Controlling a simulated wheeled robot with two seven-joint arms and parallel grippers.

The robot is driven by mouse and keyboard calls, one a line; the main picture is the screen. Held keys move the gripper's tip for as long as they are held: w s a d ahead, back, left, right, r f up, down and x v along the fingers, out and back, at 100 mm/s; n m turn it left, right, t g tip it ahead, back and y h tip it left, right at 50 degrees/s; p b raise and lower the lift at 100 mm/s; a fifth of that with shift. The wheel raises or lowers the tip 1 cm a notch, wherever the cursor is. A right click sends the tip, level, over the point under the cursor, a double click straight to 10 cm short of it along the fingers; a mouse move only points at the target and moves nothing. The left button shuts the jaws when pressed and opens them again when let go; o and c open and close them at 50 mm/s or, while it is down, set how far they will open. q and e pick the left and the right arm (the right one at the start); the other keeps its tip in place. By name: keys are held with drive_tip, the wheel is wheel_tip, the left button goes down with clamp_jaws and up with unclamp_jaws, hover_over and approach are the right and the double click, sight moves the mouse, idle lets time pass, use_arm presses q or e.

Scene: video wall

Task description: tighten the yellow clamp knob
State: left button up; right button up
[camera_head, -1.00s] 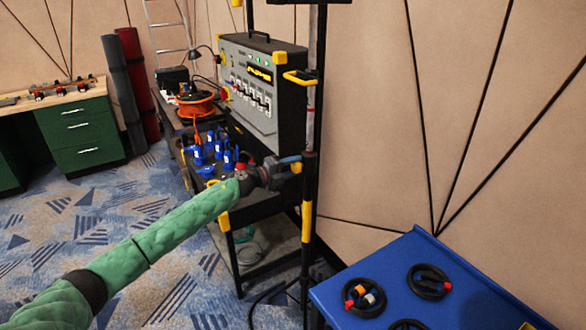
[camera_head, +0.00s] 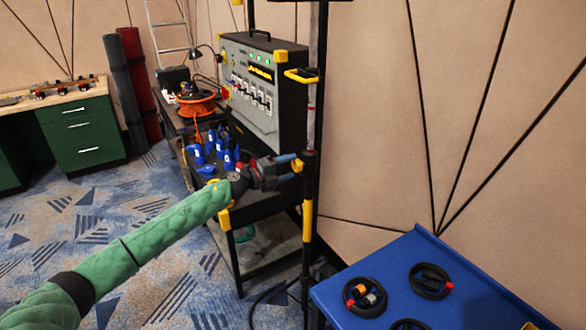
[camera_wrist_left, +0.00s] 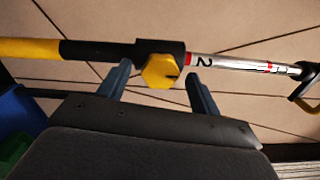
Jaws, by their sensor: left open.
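The yellow clamp knob (camera_wrist_left: 161,71) sits on a black collar on a pole in the left wrist view. It lies between the two blue fingers of my open left gripper (camera_wrist_left: 158,88), toward their tips, with a visible gap on each side. In the head view my left gripper (camera_head: 291,163) reaches in from the left to the black pole (camera_head: 309,185). The knob (camera_head: 297,166) shows there as a small yellow patch at the fingertips. The pole's silver section (camera_wrist_left: 235,63) carries a black "2" and red marks. My right gripper is not in view.
A black cart holds several blue connectors (camera_head: 219,150), an orange cable reel (camera_head: 195,103) and a grey control box (camera_head: 252,85) behind my gripper. A blue table (camera_head: 440,265) with coiled black cables stands at lower right. A yellow handle (camera_head: 300,75) sits higher on the pole.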

use_arm(q)
drive_tip(key=shift+b+v, duration=0.6)
drive_tip(key=shift+v, duration=2.05)
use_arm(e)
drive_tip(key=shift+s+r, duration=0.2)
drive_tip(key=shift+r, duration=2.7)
